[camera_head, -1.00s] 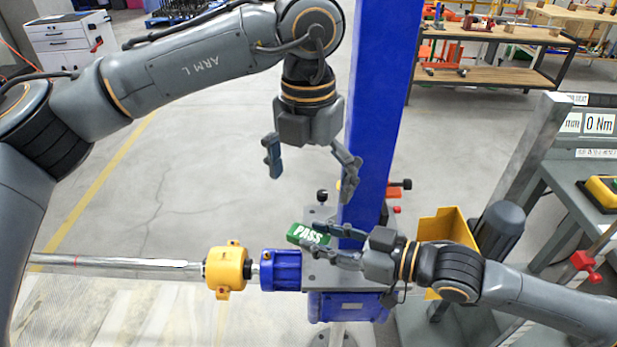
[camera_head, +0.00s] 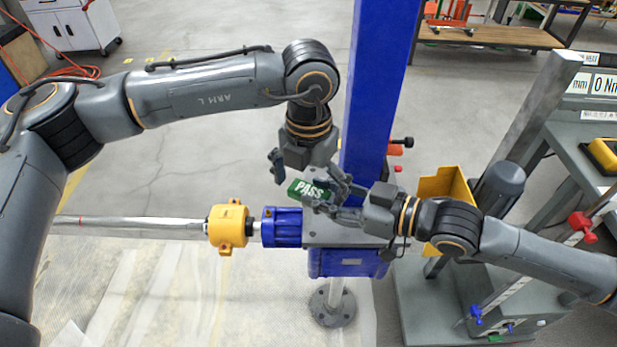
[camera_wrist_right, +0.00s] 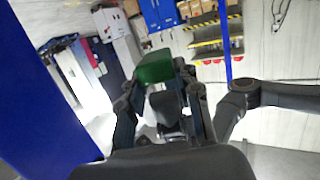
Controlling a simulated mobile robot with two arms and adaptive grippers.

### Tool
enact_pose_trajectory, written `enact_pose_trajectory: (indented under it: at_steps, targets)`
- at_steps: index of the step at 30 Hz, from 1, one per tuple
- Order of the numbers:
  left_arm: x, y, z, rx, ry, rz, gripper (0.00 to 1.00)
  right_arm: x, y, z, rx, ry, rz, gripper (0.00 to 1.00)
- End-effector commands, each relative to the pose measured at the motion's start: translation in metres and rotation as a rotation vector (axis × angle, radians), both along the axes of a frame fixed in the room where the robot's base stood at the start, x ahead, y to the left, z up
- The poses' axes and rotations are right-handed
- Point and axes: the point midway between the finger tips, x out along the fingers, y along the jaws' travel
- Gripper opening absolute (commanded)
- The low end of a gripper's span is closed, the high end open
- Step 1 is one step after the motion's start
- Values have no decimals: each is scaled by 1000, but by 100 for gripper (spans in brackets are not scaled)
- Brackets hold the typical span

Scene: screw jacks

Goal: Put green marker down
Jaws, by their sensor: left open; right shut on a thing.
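The green marker (camera_head: 308,190), a small block with white "PASS" lettering, is held above the blue and grey screw jack (camera_head: 345,262). My right gripper (camera_head: 325,200) is shut on it from the right. In the right wrist view the green marker (camera_wrist_right: 155,67) shows between the fingertips of my right gripper (camera_wrist_right: 165,90). My left gripper (camera_head: 310,175) is open, directly above and around the marker, with one finger on each side. I cannot tell whether its fingers touch the marker, and its right finger overlaps the right gripper's fingers.
A tall blue column (camera_head: 376,90) stands right behind the grippers. A yellow coupling housing (camera_head: 228,227) and a long metal shaft (camera_head: 130,222) extend left. A yellow bin (camera_head: 445,187) and a grey test stand (camera_head: 425,290) are on the right. Open floor lies behind.

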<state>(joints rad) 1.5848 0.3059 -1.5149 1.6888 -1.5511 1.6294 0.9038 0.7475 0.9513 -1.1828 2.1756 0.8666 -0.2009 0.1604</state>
Motion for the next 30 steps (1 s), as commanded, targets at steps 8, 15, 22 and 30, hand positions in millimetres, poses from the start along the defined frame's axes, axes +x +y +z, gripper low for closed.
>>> enact_pose_trajectory:
  at_steps: [8, 15, 22, 30]
  targets:
    - [0, 0, 0, 0, 0, 0, 79, 0, 0, 0, 1, 0, 0, 1]
    - [0, 0, 0, 0, 0, 0, 38, 0, 0, 1, 1, -2, 0, 1]
    - [0, 0, 0, 0, 0, 0, 38, 0, 0, 1, 1, 0, 0, 60]
    - [0, 0, 0, 0, 0, 0, 38, -1, -2, 0, 0, -1, 0, 60]
